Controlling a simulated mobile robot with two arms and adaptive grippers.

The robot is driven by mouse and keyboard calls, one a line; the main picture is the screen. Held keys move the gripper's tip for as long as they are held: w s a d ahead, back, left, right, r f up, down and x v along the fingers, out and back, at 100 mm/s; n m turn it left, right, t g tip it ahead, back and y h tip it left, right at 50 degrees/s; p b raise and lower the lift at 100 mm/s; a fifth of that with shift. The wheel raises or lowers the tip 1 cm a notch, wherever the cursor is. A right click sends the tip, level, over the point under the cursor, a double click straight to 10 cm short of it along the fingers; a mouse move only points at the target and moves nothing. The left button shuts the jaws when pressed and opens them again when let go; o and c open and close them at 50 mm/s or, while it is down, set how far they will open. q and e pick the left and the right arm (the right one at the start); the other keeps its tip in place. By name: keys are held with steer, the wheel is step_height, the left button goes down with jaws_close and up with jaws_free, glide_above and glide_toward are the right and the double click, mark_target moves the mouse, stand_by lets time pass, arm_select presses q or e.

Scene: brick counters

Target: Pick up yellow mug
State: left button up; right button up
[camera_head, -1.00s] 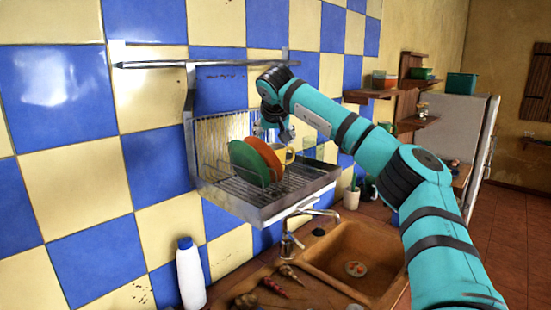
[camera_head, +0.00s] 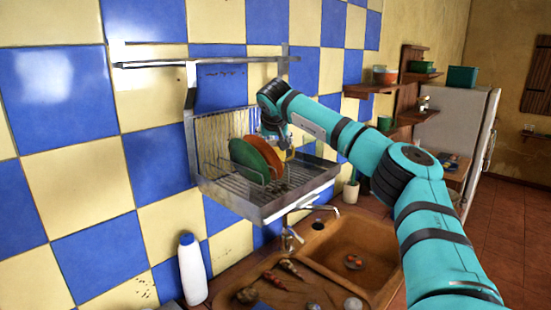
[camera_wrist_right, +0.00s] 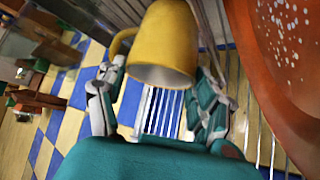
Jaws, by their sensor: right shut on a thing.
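The yellow mug (camera_wrist_right: 162,45) is held between the two fingers of my right gripper (camera_wrist_right: 158,85), which is shut on it. In the wrist view its handle is on the left and its rim faces my gripper. In the head view my right gripper (camera_head: 276,138) is at the dish rack (camera_head: 275,205), behind and beside the plates, and mostly hides the mug. An orange plate (camera_wrist_right: 290,75) is close on the right in the wrist view. My left gripper is not in view.
A green plate (camera_head: 248,160) and the orange plate (camera_head: 271,158) stand in the wall rack. Below are a sink (camera_head: 350,250), a tap (camera_head: 318,211) and a white bottle (camera_head: 191,268). Shelves (camera_head: 372,90) and a fridge (camera_head: 455,120) are at the right.

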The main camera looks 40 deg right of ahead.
steer(key=shift+c, duration=0.9)
